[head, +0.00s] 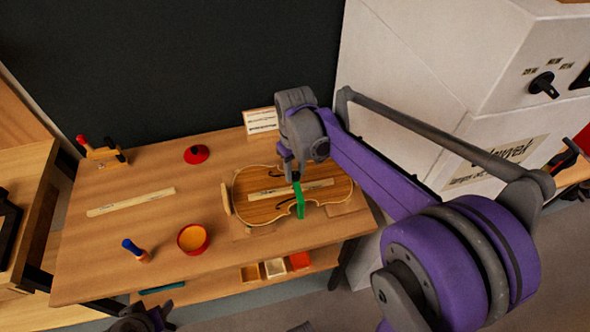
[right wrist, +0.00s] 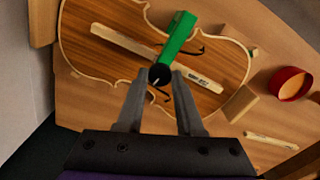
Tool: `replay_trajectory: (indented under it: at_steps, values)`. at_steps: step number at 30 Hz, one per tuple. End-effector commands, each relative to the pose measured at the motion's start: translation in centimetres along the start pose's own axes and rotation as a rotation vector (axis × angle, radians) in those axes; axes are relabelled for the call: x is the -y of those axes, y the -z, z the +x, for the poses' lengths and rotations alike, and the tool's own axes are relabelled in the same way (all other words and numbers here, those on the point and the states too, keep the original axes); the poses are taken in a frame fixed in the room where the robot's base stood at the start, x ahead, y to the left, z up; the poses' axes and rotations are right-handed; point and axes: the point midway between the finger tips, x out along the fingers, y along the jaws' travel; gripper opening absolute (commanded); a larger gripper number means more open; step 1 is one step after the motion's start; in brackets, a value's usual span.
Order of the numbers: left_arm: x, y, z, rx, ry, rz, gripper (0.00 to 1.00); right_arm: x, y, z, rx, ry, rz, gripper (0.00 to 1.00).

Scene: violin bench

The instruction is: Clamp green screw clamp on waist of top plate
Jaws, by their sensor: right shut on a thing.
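The violin-shaped wooden top plate (head: 262,211) lies flat on the bench, held between small wooden blocks. The green screw clamp (head: 300,208) stands across the plate's narrow waist, at the front side in the head view. In the right wrist view the clamp (right wrist: 178,38) has a black knob (right wrist: 160,74) at its near end. My right gripper (head: 292,172) is shut on the clamp at its knob end; its fingers (right wrist: 158,88) lie either side of the knob. Whether the clamp's jaws grip the plate cannot be told. My left gripper (head: 142,320) shows partly at the bottom edge, its fingers unclear.
A light marked strip (head: 312,184) lies along the plate. A red bowl (head: 193,239), a blue-handled tool (head: 134,249), a red round object (head: 196,154), another strip (head: 130,202) and a wooden tool (head: 103,154) are on the left. A card (head: 261,120) stands behind.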

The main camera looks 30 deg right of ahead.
Motion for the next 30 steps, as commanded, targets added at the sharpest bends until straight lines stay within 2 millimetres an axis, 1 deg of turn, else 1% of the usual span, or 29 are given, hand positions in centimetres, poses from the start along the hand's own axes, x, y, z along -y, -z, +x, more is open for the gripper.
replay_trajectory:
  at_steps: [13,14,18,19,27,30]
  values:
    - [0.0,0.0,0.0,0.0,0.0,0.0,0.57,0.01,-0.01,-0.01,0.0,0.0,0.009,0.0]
    - [0.0,0.0,0.0,0.0,0.0,0.0,0.57,0.01,-0.01,-0.01,0.0,0.0,0.009,0.39]
    - [0.0,0.0,0.0,0.0,0.0,0.0,0.57,0.01,-0.01,-0.01,0.0,0.0,0.009,0.65]
    - [0.0,0.0,0.0,0.0,0.0,0.0,0.57,0.01,-0.01,-0.01,0.0,0.0,0.009,0.67]
    - [0.0,0.0,0.0,0.0,0.0,0.0,0.57,0.01,-0.01,-0.06,0.0,0.0,0.009,0.67]
    - [0.0,0.05,-0.06,0.0,0.0,0.0,0.57,0.0,0.0,-0.67,0.0,0.0,0.009,0.67]
